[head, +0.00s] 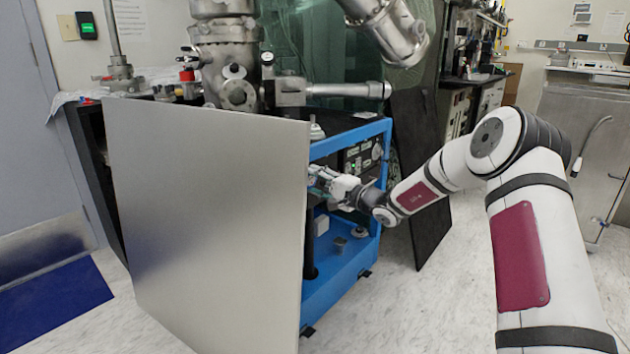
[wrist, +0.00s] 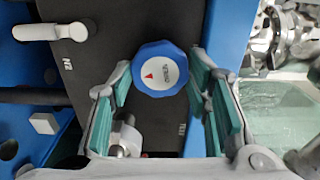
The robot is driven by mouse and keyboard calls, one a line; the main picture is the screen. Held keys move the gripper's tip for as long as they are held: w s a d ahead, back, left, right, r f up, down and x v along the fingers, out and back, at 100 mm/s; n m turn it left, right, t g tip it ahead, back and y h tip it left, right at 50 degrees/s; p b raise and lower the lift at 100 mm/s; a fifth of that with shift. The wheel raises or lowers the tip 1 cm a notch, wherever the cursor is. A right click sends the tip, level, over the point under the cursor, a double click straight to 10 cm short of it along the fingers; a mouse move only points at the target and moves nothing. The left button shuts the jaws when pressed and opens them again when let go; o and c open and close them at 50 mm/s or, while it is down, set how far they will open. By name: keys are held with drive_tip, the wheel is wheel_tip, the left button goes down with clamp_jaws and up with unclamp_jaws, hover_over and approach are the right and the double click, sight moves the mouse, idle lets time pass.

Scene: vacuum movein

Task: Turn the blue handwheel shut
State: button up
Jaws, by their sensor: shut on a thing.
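The blue handwheel (wrist: 142,80) shows in the wrist view, with a white centre cap bearing a red triangle and small lettering. It sits on a dark panel. My gripper (wrist: 161,67) has one teal-padded finger on each side of the wheel, and the fingertips are shut on its rim. In the head view my gripper (head: 322,180) reaches into the blue-framed cart (head: 345,285) beside the large grey metal sheet. The handwheel is hidden there.
A white lever handle (wrist: 50,31) marked N2 is at the upper left of the wrist view. The large metal sheet (head: 205,220) stands upright left of my gripper. A dark board (head: 425,190) leans behind my arm.

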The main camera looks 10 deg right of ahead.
drive_tip(key=m+p, duration=0.2)
drive_tip(key=m, duration=0.2)
drive_tip(key=shift+m, duration=0.3)
drive_tip(key=m+p, duration=0.4)
drive_tip(key=shift+m, duration=0.3)
drive_tip(key=m+p, duration=0.4)
drive_tip(key=m, duration=0.1)
drive_tip(key=shift+p, duration=0.35)
drive_tip(key=m+p, duration=0.3)
drive_tip(key=m, duration=0.2)
drive_tip(key=m+p, duration=0.2)
drive_tip(key=m, duration=0.2)
drive_tip(key=shift+s+m, duration=0.1)
drive_tip(key=shift+m, duration=0.2)
drive_tip(key=m+p, duration=0.1)
drive_tip(key=m, duration=0.4)
drive_tip(key=shift+f, duration=0.1)
drive_tip(key=m, duration=0.4)
drive_tip(key=shift+m+p, duration=0.4)
drive_tip(key=m, duration=0.4)
drive_tip(key=shift+m, duration=0.4)
